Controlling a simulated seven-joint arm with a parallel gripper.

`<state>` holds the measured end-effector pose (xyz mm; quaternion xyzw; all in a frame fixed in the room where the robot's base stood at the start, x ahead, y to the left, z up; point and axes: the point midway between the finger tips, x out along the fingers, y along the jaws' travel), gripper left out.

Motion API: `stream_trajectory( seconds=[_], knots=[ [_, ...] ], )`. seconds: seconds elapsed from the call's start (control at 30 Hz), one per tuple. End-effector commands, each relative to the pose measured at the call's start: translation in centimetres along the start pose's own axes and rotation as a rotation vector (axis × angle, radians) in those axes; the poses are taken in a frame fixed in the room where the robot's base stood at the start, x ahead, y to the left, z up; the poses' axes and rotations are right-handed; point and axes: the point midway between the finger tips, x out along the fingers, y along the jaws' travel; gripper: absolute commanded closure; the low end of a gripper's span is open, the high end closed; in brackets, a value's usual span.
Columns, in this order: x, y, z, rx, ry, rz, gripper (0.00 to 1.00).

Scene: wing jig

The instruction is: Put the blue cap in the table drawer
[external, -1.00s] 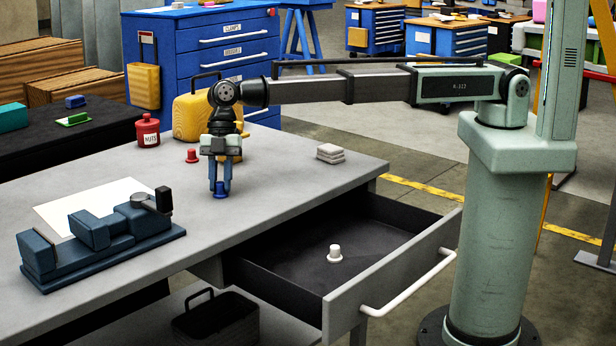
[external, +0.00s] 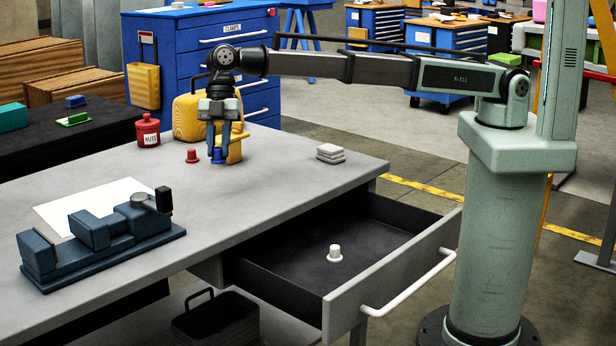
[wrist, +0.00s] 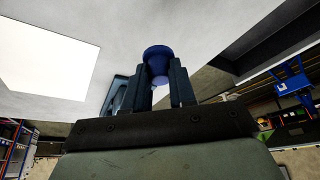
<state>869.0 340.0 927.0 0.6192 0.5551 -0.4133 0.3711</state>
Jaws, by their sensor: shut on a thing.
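The blue cap (external: 217,156) is held between the fingers of my gripper (external: 218,150), a little above the grey table top (external: 270,185). In the wrist view the blue cap (wrist: 158,62) sits between the two dark fingertips of my gripper (wrist: 159,80). The table drawer (external: 300,262) is pulled open at the front right of the table. A white cap (external: 334,253) stands on the drawer floor. My gripper is behind and to the left of the drawer, over the table.
A red cap (external: 192,156) stands just left of my gripper. A yellow case (external: 187,120) and a red tin (external: 147,132) stand behind. A stack of pale pads (external: 330,152) lies to the right. A blue vise (external: 100,240) and white paper (external: 92,205) are at left.

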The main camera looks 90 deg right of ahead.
Motion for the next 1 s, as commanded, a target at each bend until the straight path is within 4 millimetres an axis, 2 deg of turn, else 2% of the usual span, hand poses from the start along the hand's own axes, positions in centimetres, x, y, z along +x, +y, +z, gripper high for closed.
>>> stream_trajectory(
  seconds=[0.17,0.27,0.33,0.5,0.67,0.87,1.0],
  knots=[
    [-0.5,-0.9,-1.8,-0.017,-0.001,-0.009,1.0],
    [1.0,-2.4,-3.5,-0.044,-0.001,-0.021,1.0],
    [2.6,-4.3,-4.5,-0.068,-0.001,-0.031,1.0],
    [6.5,-10.9,-5.2,-0.125,-0.002,-0.054,1.0],
    [9.0,-17.6,-4.2,-0.166,-0.002,-0.071,1.0],
    [11.1,-25.8,-1.6,-0.202,-0.002,-0.085,1.0],
    [11.6,-31.1,1.2,-0.206,-0.002,-0.087,1.0]
  ],
)
